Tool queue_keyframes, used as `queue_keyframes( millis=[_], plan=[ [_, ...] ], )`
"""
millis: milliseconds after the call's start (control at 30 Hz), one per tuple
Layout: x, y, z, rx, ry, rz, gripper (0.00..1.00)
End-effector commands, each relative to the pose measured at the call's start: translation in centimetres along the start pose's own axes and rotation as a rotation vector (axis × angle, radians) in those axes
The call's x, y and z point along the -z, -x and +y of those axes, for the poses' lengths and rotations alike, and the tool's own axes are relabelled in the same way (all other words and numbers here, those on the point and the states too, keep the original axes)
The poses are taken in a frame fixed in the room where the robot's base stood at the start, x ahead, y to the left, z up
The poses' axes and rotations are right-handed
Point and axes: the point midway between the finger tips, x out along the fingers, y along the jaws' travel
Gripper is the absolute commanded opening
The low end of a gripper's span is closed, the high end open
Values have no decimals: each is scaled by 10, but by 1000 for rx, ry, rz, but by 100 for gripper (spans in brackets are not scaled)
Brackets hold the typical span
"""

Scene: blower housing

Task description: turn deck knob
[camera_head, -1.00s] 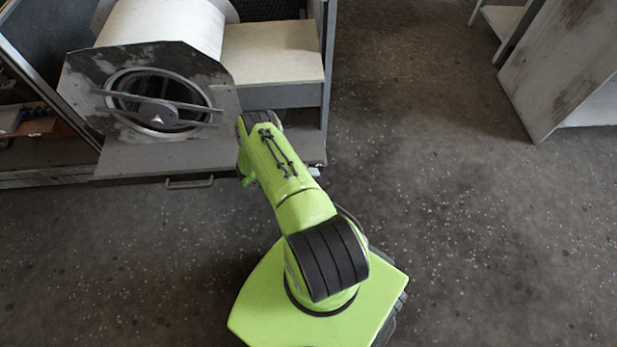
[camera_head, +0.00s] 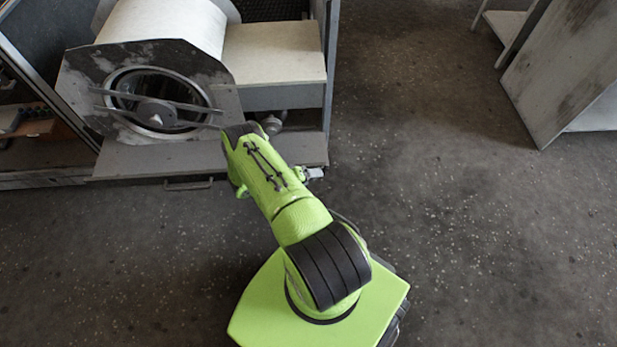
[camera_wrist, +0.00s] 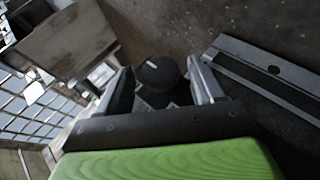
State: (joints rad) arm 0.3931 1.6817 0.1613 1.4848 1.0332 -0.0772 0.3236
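The deck knob (camera_wrist: 157,75) is a dark round knob with a white mark on its top, seen in the wrist view. My gripper (camera_wrist: 162,82) is open, with one finger on each side of the knob in the picture. Gaps show between the knob and both fingers, so I see no grip on it. How far the fingertips reach down beside the knob cannot be told. In the head view my arm covers the gripper and knob area at the right of the deck (camera_head: 150,158).
The blower housing (camera_head: 75,75), with a round opening and a crossbar, stands on the deck left of my arm. A pale box (camera_head: 275,50) is behind, above grey fittings (camera_head: 272,124). A grey cabinet (camera_head: 560,75) stands far right. The floor between is clear.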

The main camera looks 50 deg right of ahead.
Motion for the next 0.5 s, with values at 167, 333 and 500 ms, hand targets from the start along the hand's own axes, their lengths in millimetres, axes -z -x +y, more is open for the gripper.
queue_keyframes(
  millis=[167, 333, 500],
  plan=[
    [0, 0, 0, 1, 0, 0, 69],
    [1, 7, 0, 2, 2, 1, 69],
    [2, 48, 2, 3, 4, 5, 69]
  ],
)
